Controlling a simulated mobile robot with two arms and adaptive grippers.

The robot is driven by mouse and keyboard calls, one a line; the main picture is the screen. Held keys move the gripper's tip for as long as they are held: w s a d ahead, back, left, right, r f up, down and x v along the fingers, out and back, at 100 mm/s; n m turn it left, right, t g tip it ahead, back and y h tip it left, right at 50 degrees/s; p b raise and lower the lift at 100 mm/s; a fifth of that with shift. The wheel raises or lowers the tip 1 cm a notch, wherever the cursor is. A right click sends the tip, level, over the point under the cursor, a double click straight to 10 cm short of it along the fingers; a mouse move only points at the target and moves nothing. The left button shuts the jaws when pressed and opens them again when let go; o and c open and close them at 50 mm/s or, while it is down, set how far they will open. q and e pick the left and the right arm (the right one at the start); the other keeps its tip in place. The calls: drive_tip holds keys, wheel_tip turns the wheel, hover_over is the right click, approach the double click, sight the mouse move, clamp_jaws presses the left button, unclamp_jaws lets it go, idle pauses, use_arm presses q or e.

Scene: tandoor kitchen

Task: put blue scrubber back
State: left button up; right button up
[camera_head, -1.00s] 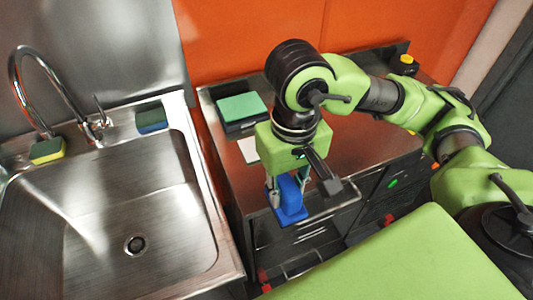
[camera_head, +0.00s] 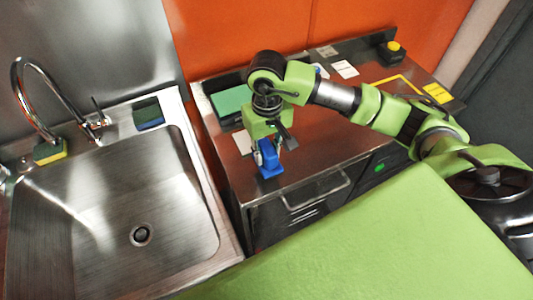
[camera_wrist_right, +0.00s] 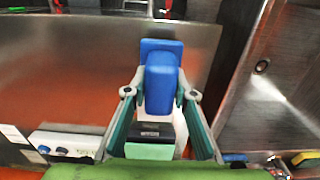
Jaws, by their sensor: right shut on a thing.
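The blue scrubber (camera_head: 270,166) is a blue block with a raised grip. My right gripper (camera_head: 266,152) is shut on it, over the front left part of the steel counter (camera_head: 325,148). In the right wrist view the scrubber (camera_wrist_right: 161,75) sits between the two fingertips (camera_wrist_right: 160,93), its wide blue end pointing away from the gripper. Whether it touches the counter I cannot tell. My left gripper is not in view.
A green pad on a dark tray (camera_head: 232,101) and a white card (camera_head: 243,142) are at the counter's left. The sink (camera_head: 110,215) is left of it, with a yellow-green sponge (camera_head: 49,151) and a blue-green sponge (camera_head: 148,116) on its ledge. The counter's middle is clear.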

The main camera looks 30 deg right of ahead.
drive_tip(key=shift+w+d+f+p, duration=0.1)
drive_tip(key=shift+w+f+p, duration=0.25)
drive_tip(key=shift+f, duration=0.15)
wheel_tip(320, 180, down, 2)
drive_tip(key=shift+p, duration=0.85)
drive_tip(key=shift+f, duration=0.45)
drive_tip(key=shift+f+b, duration=0.25)
drive_tip(key=shift+b, duration=0.05)
drive_tip(key=o, duration=1)
drive_tip(key=shift+r, duration=0.1)
